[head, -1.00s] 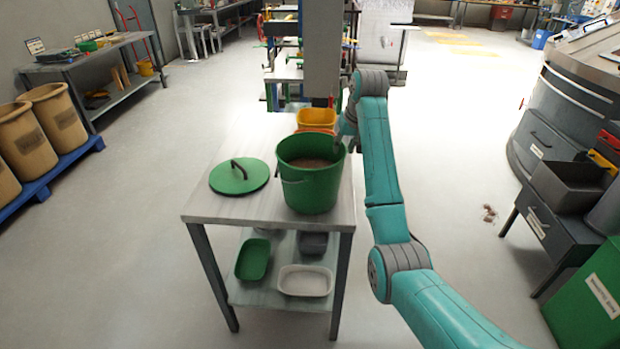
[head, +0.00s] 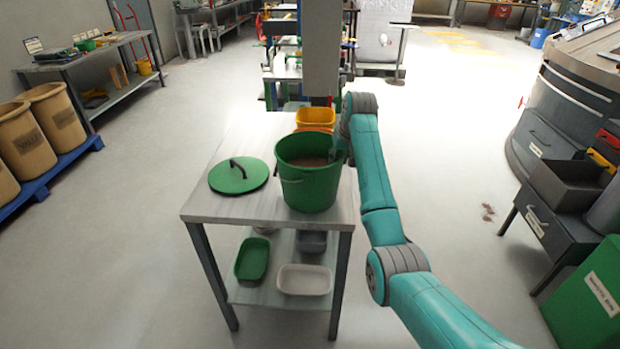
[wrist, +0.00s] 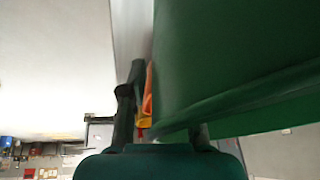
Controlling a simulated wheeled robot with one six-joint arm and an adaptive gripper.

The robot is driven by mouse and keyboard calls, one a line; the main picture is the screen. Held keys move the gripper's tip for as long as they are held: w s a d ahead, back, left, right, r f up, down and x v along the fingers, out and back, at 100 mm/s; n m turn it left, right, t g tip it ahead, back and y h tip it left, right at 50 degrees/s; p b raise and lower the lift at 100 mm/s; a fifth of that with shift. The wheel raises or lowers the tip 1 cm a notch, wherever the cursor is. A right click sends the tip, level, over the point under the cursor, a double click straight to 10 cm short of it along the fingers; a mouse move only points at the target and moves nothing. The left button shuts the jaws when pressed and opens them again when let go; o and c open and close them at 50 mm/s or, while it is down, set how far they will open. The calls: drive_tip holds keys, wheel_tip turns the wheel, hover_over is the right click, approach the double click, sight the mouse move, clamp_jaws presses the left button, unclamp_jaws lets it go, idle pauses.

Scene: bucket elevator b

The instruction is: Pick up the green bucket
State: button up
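The green bucket (head: 309,184) stands upright on the small grey table (head: 232,208) in the head view, with brownish contents inside. Its wall fills the upper right of the wrist view (wrist: 235,55). My gripper (wrist: 162,125) is at the bucket's right side by the rim. In the wrist view one dark finger shows left of the bucket wall and part of the other shows below the rim. The fingers are apart, with the wall's edge between them. I cannot tell whether either touches it. In the head view the fingers are mostly hidden by the wrist and bucket.
A green lid (head: 238,176) with a dark handle lies left of the bucket. Trays lie on the lower shelf, including a white one (head: 304,280). A grey column (head: 321,50) rises behind. The floor left of the table is clear.

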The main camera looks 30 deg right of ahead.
clamp_jaws()
drive_tip(key=shift+r, duration=0.15)
drive_tip(key=shift+r, duration=0.1)
